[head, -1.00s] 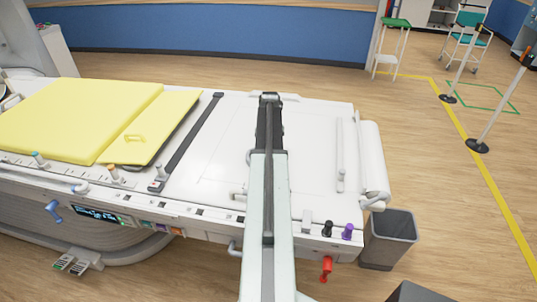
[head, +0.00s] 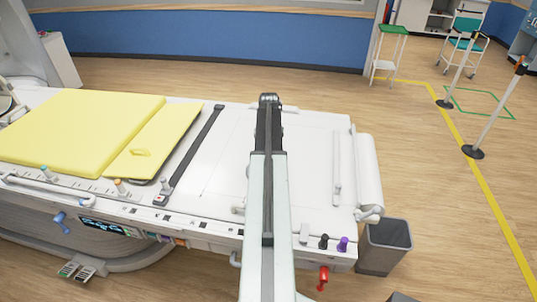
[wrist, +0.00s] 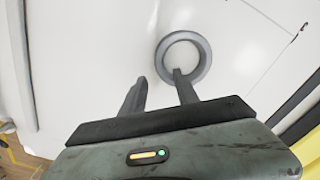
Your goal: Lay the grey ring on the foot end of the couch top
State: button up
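The grey ring (wrist: 205,58) shows in the wrist view, against the white couch top (head: 311,150). My gripper (wrist: 159,75) is open, its two dark fingers apart. The right fingertip overlaps the near rim of the ring and reaches into its hole in the picture; I cannot tell whether they touch. The left finger is outside the ring, to its left. In the head view my arm runs over the foot half of the couch, and the ring is hidden there.
A yellow pad (head: 80,122) covers the left of the couch, with a dark strap (head: 192,155) across beside it. A paper roll (head: 367,172) is at the foot edge. A grey bin (head: 388,245) stands at the near right. The white surface right of my arm is mostly clear.

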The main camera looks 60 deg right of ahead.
notch_tip(320, 180, up, 5)
jog(key=p, duration=0.3)
jog(key=shift+f, duration=0.15)
jog(key=w+a+n, duration=0.1)
jog(key=w+a, duration=0.5)
jog(key=a, duration=0.4)
jog(key=w+a+n, duration=0.2)
jog(key=w+a, duration=0.4)
jog(key=a, duration=0.5)
jog(key=w+a+n, duration=0.1)
jog(key=w+a, duration=0.6)
jog(key=a, duration=0.3)
jog(key=s+a+n, duration=0.1)
jog(key=a+n, duration=0.2)
jog(key=a, duration=2.9)
jog(key=shift+a, duration=0.3)
